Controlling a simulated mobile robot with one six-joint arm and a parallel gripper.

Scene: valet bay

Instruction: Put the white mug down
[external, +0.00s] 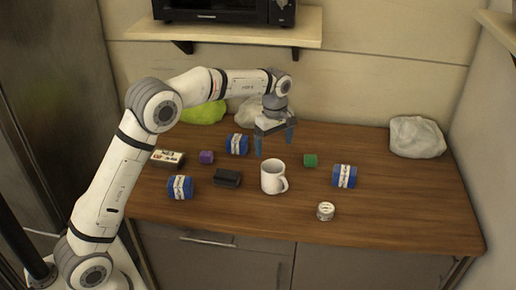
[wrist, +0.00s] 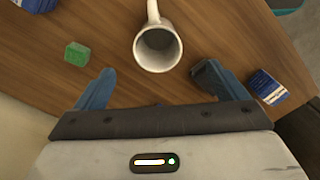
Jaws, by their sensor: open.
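The white mug (external: 272,178) stands upright on the wooden counter (external: 400,215), its handle towards the lower right in the external view. In the wrist view I look down into the mug (wrist: 157,48), with its handle pointing to the top. My gripper (external: 274,146) is above and behind the mug in the external view. Its two blue fingers are spread wide and empty. In the wrist view the mug lies ahead of my gripper (wrist: 152,90), beyond the fingertips and apart from them.
Near the mug are a black block (external: 227,178), a green cube (external: 310,160), a purple cube (external: 206,157), a small tin (external: 325,211) and blue packs, one at right (external: 344,176). A white bag (external: 417,137) sits back right. A shelf (external: 230,30) hangs above. The front right counter is clear.

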